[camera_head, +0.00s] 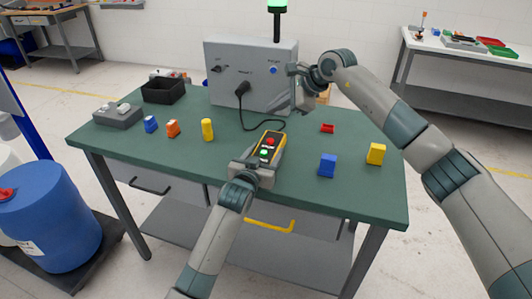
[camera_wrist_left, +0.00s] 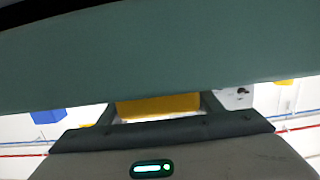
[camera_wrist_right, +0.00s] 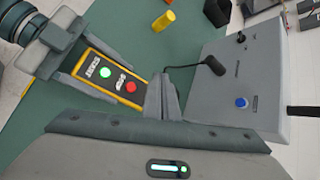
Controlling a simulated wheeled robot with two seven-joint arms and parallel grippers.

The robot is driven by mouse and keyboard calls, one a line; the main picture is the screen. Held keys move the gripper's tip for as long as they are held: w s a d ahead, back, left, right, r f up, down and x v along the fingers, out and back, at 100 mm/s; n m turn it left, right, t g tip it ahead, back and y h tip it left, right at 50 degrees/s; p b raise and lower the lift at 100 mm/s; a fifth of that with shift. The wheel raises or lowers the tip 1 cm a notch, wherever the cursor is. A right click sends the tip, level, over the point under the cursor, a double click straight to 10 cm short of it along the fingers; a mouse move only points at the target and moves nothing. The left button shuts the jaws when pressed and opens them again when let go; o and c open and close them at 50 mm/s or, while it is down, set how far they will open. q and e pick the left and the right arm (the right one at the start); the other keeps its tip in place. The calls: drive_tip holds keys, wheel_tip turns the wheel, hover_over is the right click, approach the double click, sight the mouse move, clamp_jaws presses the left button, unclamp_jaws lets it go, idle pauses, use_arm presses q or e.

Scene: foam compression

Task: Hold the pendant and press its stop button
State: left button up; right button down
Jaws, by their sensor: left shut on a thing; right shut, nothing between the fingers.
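The pendant (camera_head: 272,139) is yellow with a dark face, a green button and a red stop button (camera_head: 270,141). My left gripper (camera_head: 257,163) is shut on its near end. The pendant sits above the green table, tilted with its far end up. In the left wrist view a yellow strip of it (camera_wrist_left: 158,105) shows between the fingers. In the right wrist view the stop button (camera_wrist_right: 131,87) faces up, near the tips of my right gripper (camera_wrist_right: 161,84). The right gripper is shut and empty, beyond the pendant's far end and apart from the button.
A grey control box (camera_head: 250,75) with a black cable and a blue button stands behind, close to my right gripper. A green lamp (camera_head: 277,5) is above it. Yellow, blue, orange and red blocks lie on the green table (camera_head: 225,155). A black bin (camera_head: 163,90) stands back left.

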sight(274, 144)
drive_tip(key=shift+f, duration=4.9)
drive_tip(key=shift+r, duration=0.45)
drive_tip(key=shift+r, duration=3)
